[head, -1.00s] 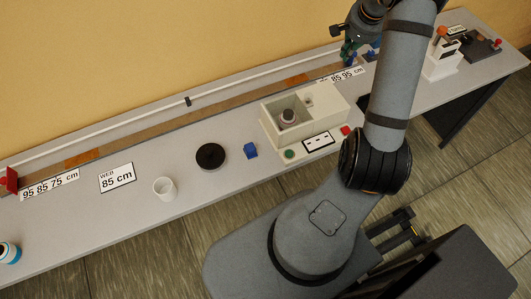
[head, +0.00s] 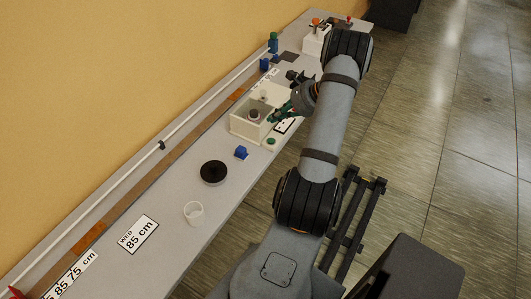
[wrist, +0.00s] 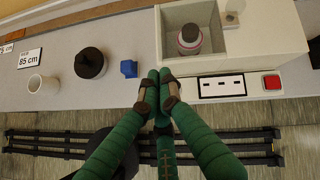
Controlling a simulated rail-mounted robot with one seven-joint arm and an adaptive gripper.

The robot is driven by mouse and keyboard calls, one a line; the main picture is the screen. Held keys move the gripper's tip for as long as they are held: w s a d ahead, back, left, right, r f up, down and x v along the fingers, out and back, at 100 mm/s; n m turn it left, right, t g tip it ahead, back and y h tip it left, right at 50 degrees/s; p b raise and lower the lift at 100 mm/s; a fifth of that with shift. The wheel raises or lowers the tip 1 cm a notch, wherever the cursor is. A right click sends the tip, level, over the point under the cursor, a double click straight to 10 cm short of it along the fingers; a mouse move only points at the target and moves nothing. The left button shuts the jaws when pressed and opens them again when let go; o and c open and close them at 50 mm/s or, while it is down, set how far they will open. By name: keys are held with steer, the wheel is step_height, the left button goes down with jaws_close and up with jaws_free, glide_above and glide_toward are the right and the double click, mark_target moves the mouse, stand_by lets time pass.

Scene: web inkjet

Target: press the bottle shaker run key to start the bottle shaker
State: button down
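The bottle shaker (head: 237,122) is a cream open-topped box on the bench, with a bottle (head: 254,114) standing in it. Its round green key (head: 271,141) is at the front left corner in the head view. The red key (wrist: 272,82) shows right of the label panel (wrist: 222,86) in the wrist view. My gripper (wrist: 157,78) has its green fingers drawn together, with nothing visible between them. In the wrist view it is in front of the box's left corner and hides the green key. In the head view my gripper (head: 284,110) is over the shaker's front right.
A blue block (head: 241,153), a black disc (head: 213,173) and a white cup (head: 194,213) stand left of the shaker. An "85 cm" card (head: 138,234) lies further left. A white rail (head: 190,122) runs along the wall. The floor at right is open.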

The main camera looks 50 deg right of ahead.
mark_target(271, 140)
steer(key=shift+m, duration=0.4)
steer(key=f+b, duration=0.4)
steer(key=f, duration=0.1)
steer(key=w+f+b, duration=0.1)
steer(key=f+b, duration=0.1)
steer(key=f, duration=0.1)
steer(key=shift+d+f, duration=0.25)
steer(key=shift+d, duration=0.1)
steer(key=shift+f, duration=0.1)
stand_by(1.3)
steer(key=shift+f+b, duration=0.35)
steer(key=shift+b, duration=0.35)
steer(key=shift+f+b, duration=0.4)
stand_by(0.6)
steer(key=shift+r+p, duration=0.5)
steer(key=shift+r, duration=0.35)
